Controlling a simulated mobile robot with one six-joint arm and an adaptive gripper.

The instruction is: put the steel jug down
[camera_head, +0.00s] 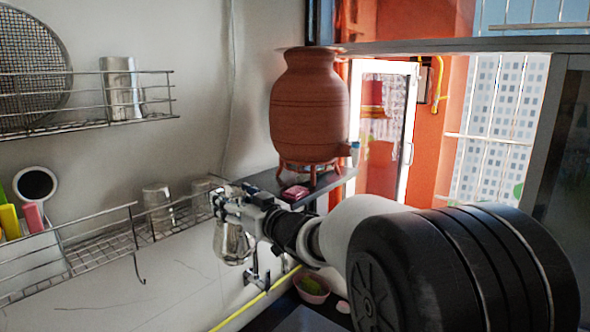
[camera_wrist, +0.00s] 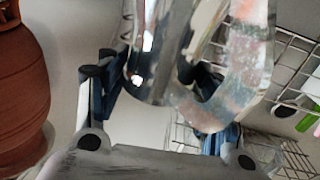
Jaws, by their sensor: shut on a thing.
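The steel jug (camera_head: 234,241) is shiny metal and hangs in the air at my gripper (camera_head: 228,203), below and beside its fingers in the head view. In the wrist view the jug's handle (camera_wrist: 232,98) fills the upper middle, with my gripper (camera_wrist: 160,100) around part of it. My gripper is shut on the jug. The jug's far side and base are hidden in the wrist view. In the head view the jug is left of the dark shelf (camera_head: 340,180) and in front of the white wall.
A clay waterpot (camera_head: 309,105) with a tap stands on a stand on the dark shelf, beside a pink item (camera_head: 296,192). A wire rack (camera_head: 95,258) with steel cups (camera_head: 158,208) is at left. A yellow hose (camera_head: 255,299) and a pink bowl (camera_head: 312,289) are below.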

